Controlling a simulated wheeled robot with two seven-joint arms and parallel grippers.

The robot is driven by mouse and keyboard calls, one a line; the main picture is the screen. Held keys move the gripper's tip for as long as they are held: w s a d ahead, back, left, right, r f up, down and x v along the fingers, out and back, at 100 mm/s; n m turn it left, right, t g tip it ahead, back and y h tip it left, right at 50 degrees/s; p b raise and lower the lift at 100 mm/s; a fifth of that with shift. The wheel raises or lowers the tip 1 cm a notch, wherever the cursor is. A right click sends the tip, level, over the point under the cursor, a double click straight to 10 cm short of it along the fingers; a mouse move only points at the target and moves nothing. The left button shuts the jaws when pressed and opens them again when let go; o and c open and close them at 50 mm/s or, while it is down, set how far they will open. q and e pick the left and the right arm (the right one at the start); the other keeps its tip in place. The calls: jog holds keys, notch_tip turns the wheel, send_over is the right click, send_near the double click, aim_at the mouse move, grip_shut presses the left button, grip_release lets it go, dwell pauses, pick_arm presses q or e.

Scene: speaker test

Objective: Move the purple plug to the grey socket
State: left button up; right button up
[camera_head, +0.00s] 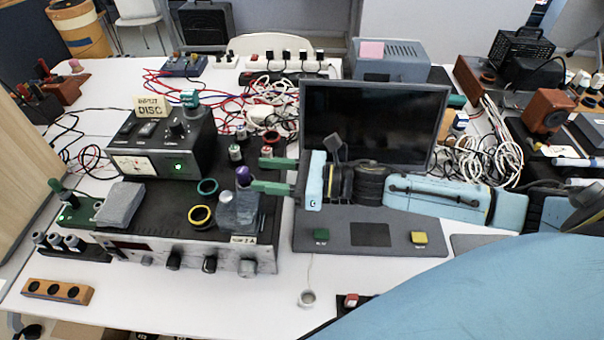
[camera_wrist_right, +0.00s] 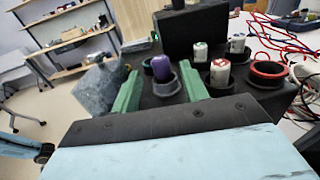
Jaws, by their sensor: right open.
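The purple plug (camera_head: 243,175) stands upright on the dark top of the test unit. In the right wrist view the purple plug (camera_wrist_right: 161,68) shows between the fingertips, its base inside a dark greyish ring (camera_wrist_right: 168,88). My right gripper (camera_head: 259,174) is open, its two green fingers pointing left at the plug, with a gap on each side. It also shows in the wrist view (camera_wrist_right: 158,76). My left gripper is not in view.
Teal (camera_head: 208,187) and yellow (camera_head: 199,217) rings lie to the left. Pale plugs (camera_wrist_right: 220,72) stand nearby. The laptop-like monitor (camera_head: 370,125) is beneath and behind my right arm. Cables cover the back.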

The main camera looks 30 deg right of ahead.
jog(key=v, duration=0.6)
jog(key=shift+s+d+r, duration=0.15)
jog(key=shift+s+d, duration=0.05)
jog(key=shift+d, duration=0.15)
